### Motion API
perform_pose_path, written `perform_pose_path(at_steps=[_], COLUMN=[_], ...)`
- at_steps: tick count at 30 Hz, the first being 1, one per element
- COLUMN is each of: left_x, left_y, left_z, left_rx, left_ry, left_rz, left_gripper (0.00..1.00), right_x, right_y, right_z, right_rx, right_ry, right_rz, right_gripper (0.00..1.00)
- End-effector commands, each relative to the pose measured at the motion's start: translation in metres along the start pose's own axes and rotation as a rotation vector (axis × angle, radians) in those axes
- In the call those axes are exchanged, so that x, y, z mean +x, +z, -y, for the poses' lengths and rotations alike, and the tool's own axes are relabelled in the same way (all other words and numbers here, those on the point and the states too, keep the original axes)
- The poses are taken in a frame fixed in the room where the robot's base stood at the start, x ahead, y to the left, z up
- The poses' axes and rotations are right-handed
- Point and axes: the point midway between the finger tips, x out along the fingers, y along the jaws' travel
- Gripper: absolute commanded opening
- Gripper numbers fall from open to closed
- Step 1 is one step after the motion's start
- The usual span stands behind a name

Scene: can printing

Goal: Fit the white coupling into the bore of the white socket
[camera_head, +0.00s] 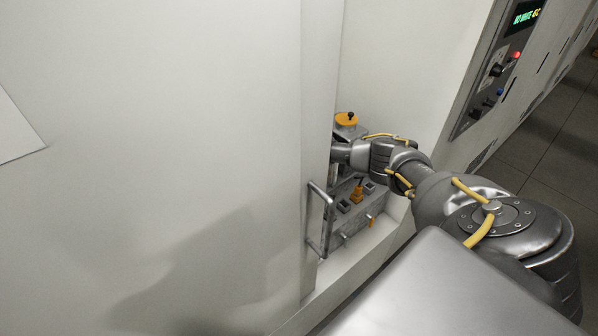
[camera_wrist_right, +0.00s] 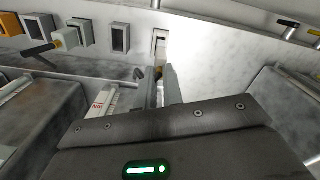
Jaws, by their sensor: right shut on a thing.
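The white socket (camera_wrist_right: 161,36) shows in the right wrist view as a pale upright block on the light wall, with a darker opening in its face. It blends into the bright wall. My right gripper (camera_wrist_right: 161,82) is shut just in front of and below it. Only a small brownish bit shows between the fingertips. I take this to be part of the white coupling, whose body is mostly hidden. I cannot tell whether the coupling touches the socket. In the head view the right fingers are hidden behind the cabinet edge. My left gripper is out of view.
A dark grey socket (camera_wrist_right: 120,38), a grey socket with a plug (camera_wrist_right: 78,33) and an orange one (camera_wrist_right: 12,84) line up to the left. Grey blocks flank the gripper. In the head view a handled white door (camera_head: 318,215) stands close beside my right arm.

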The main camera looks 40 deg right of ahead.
Motion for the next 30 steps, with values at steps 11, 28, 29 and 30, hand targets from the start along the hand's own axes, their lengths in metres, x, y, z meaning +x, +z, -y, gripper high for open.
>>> perform_pose_path(at_steps=[11, 28, 29, 30], left_x=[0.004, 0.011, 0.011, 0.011], left_y=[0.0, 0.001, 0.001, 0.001], left_z=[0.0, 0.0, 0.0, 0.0], left_rx=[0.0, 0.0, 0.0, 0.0], left_ry=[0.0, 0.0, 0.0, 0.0], left_rz=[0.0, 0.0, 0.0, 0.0], left_gripper=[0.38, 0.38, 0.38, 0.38], right_x=[0.006, 0.02, 0.021, 0.022], right_y=[0.0, 0.0, 0.0, 0.0], right_z=[0.0, 0.0, 0.0, 0.0], right_rx=[-0.001, 0.001, 0.001, 0.001], right_ry=[0.0, 0.001, 0.001, 0.001], right_rz=[0.0, -0.001, -0.001, -0.001], right_gripper=[0.0, 0.0, 0.0, 0.0])
